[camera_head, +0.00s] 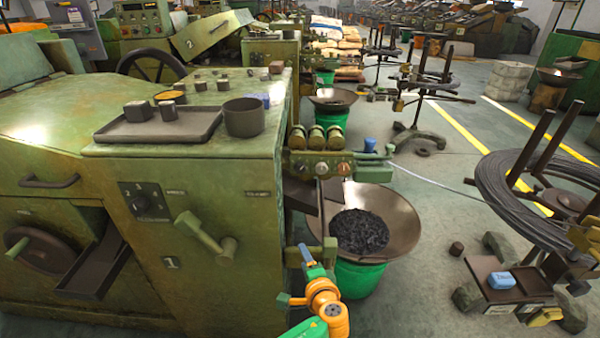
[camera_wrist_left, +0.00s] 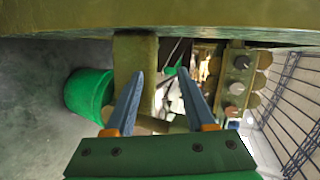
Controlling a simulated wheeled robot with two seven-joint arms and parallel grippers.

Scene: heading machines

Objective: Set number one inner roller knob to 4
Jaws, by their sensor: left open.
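The green machine (camera_head: 220,160) with a "1" plate fills the left of the head view. Its small roller unit (camera_head: 320,165) on the right side carries a row of three round knobs, with rollers above. The knobs show from left (camera_head: 303,169) through middle (camera_head: 322,168) to right (camera_head: 343,168); I cannot read their settings or tell which is the inner one. They also show at right in the left wrist view (camera_wrist_left: 236,88). My left gripper (camera_head: 314,258) is below the unit, apart from the knobs. In the wrist view its blue fingers (camera_wrist_left: 160,74) are spread and empty.
A bowl of dark pieces (camera_head: 362,230) on a green bucket (camera_head: 358,277) stands just right of my left gripper.

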